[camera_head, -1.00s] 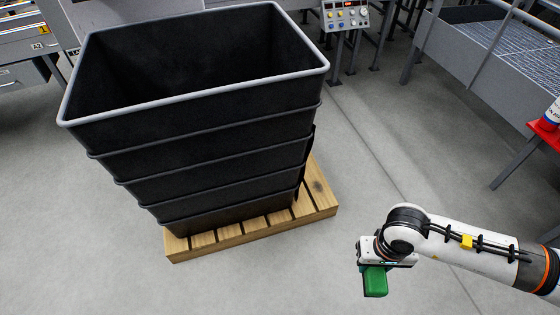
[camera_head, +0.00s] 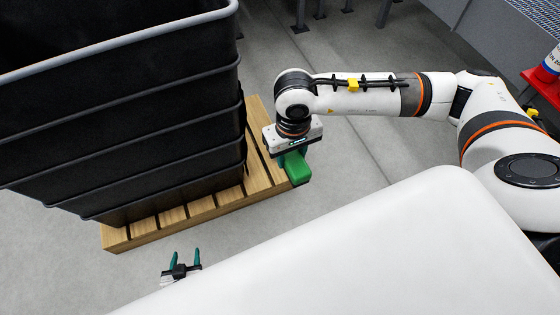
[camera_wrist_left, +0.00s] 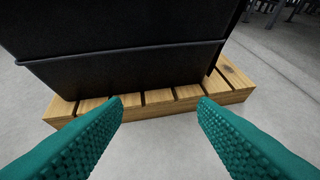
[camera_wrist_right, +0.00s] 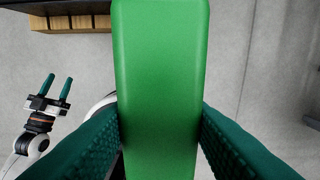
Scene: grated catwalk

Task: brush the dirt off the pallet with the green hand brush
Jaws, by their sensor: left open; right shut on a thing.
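The wooden pallet (camera_head: 155,232) lies on the floor beneath the black bins; it also shows in the left wrist view (camera_wrist_left: 157,98). A dark patch (camera_wrist_left: 231,76) marks its right corner there; I cannot tell whether it is dirt or a knot. The green hand brush (camera_head: 298,168) is held in my right gripper (camera_head: 293,157), over or beside the pallet's right end; its green body (camera_wrist_right: 160,90) fills the middle of the right wrist view, and its bristles are hidden. My left gripper (camera_head: 184,260) is open and empty, in front of the pallet's front edge.
The stack of black bins (camera_head: 150,130) covers most of the pallet, leaving its front and right margins bare. A red stand with a white container (camera_head: 552,62) is at the far right. Grey floor (camera_head: 390,150) is clear to the right.

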